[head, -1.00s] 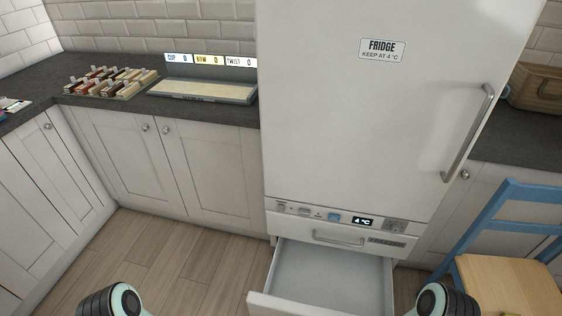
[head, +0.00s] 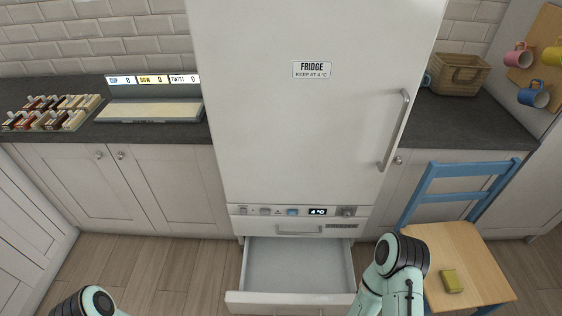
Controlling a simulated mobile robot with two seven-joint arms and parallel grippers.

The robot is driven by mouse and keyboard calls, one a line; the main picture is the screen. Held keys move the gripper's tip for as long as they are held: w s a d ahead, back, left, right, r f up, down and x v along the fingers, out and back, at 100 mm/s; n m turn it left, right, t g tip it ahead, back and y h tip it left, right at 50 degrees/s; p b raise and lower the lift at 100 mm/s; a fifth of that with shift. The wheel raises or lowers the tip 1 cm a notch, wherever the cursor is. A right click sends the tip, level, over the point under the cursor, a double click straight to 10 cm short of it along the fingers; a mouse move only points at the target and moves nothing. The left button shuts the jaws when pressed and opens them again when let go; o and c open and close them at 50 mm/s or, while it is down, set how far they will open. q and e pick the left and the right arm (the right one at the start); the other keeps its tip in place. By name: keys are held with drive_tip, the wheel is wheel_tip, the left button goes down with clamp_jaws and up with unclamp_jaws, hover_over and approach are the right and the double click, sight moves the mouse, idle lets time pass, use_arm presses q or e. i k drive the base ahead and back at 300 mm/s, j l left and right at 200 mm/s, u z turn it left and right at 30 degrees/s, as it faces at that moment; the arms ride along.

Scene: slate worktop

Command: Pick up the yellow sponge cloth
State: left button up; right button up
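Only links of my two arms show at the bottom edge. Neither gripper is in view.
The fridge (head: 300,120) stands in the middle with its bottom drawer (head: 298,268) pulled out and empty. A wicker basket (head: 458,75) sits on the right worktop. Several mugs, one of them blue (head: 534,95), hang at the right. A tray of blocks (head: 50,113) is at the left.

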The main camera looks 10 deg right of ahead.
sight(452, 283)
drive_tip(key=k+l+z, duration=0.45)
drive_tip(key=k, duration=0.15)
drive_tip(key=z, duration=1.45)
